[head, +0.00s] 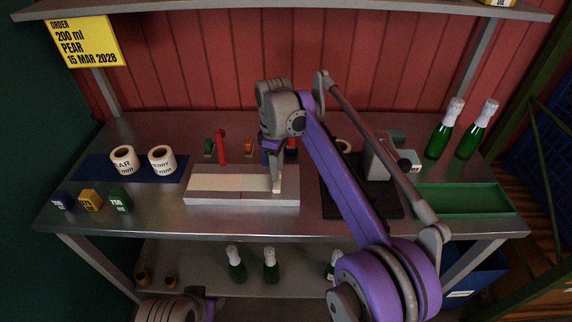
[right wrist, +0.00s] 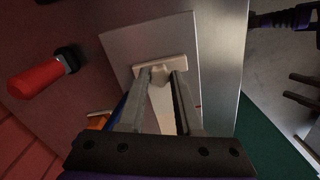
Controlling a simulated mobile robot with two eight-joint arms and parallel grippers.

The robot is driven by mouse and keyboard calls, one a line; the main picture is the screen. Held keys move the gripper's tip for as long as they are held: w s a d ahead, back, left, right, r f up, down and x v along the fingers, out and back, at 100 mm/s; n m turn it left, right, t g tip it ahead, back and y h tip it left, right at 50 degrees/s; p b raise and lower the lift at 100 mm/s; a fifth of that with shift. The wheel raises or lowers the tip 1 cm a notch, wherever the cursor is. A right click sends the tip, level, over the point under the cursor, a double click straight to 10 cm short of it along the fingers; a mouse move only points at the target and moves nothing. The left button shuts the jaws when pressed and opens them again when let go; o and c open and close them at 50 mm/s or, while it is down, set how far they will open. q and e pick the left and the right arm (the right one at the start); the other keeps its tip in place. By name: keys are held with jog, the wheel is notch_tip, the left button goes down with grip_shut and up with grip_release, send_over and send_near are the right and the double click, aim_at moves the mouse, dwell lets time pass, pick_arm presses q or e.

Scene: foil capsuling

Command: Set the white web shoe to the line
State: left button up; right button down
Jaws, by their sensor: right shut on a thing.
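The white web shoe (right wrist: 160,70) is a small pale crosspiece at the fingertips in the right wrist view. My right gripper (head: 277,188) is shut on it, low over the right part of the pale plate (head: 241,199). The fingers hide most of the shoe in the head view. A cream strip (head: 228,183) lies along the plate, left of the gripper. A small red line (head: 240,196) marks the plate's front, left of the gripper; it also shows in the right wrist view (right wrist: 198,106). I cannot tell whether the shoe touches the plate.
A red upright handle (head: 221,147) and an orange piece (head: 249,147) stand behind the plate. Two label rolls (head: 122,158) sit on a blue mat (head: 97,167) at the left. A green tray (head: 463,199) and two green bottles (head: 444,133) are at the right.

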jog(key=shift+a, duration=0.15)
jog(key=c, duration=0.8)
grip_release()
jog(key=shift+a, duration=0.1)
jog(key=shift+c, duration=0.2)
jog(key=shift+o, duration=1.3)
notch_tip(320, 180, up, 11)
jog(key=p, duration=0.2)
jog(key=shift+p, duration=0.4)
jog(key=shift+f, duration=0.1)
